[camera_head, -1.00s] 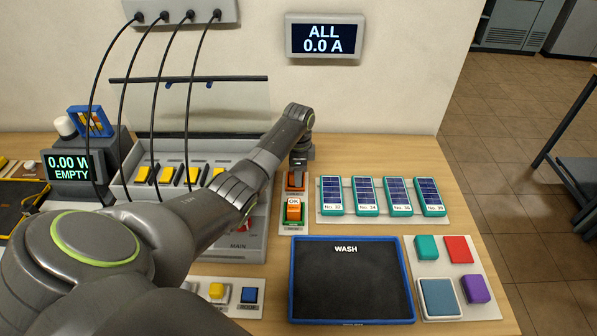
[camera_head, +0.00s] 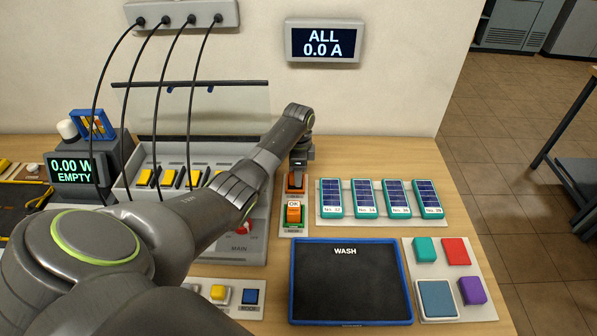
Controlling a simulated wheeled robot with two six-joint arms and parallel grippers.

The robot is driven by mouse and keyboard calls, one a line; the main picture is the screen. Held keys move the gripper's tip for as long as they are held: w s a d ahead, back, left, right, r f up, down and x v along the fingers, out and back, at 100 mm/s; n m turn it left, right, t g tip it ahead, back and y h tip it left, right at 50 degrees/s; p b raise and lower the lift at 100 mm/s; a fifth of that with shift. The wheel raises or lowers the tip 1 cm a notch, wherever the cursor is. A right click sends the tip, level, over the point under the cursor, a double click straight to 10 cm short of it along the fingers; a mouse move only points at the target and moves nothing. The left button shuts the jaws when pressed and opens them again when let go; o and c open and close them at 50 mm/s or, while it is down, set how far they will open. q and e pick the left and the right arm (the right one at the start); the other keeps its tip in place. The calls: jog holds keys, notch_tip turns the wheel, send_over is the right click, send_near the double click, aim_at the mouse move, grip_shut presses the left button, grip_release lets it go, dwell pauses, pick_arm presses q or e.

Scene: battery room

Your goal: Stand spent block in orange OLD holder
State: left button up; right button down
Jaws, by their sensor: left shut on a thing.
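The orange holder (camera_head: 296,187) stands on a pale plate right of the grey battery box. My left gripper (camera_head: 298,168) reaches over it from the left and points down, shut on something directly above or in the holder. What it holds is mostly hidden by the fingers, so I cannot tell how deep it sits or whether it touches the holder. In front of it, an orange block (camera_head: 293,213) with a white OK label stands in a green holder (camera_head: 293,226). My right gripper is not in view.
Several blue-faced, numbered teal packs (camera_head: 362,197) lie in a row to the right. The blue-rimmed WASH tray (camera_head: 291,290) lies in front, with a board of coloured pads (camera_head: 412,262) beside it. The grey box (camera_head: 245,250) with yellow blocks and black cables is at left.

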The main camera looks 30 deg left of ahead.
pick_arm(q)
jog(key=shift+p, duration=0.3)
jog(key=shift+f+b, duration=0.5)
jog(key=shift+f, duration=0.3)
dwell(0.5)
jog(key=o, duration=0.8)
notch_tip(320, 180, up, 11)
jog(key=p, duration=1.1)
jog(key=shift+r+p, duration=0.1)
jog(key=shift+p, duration=0.2)
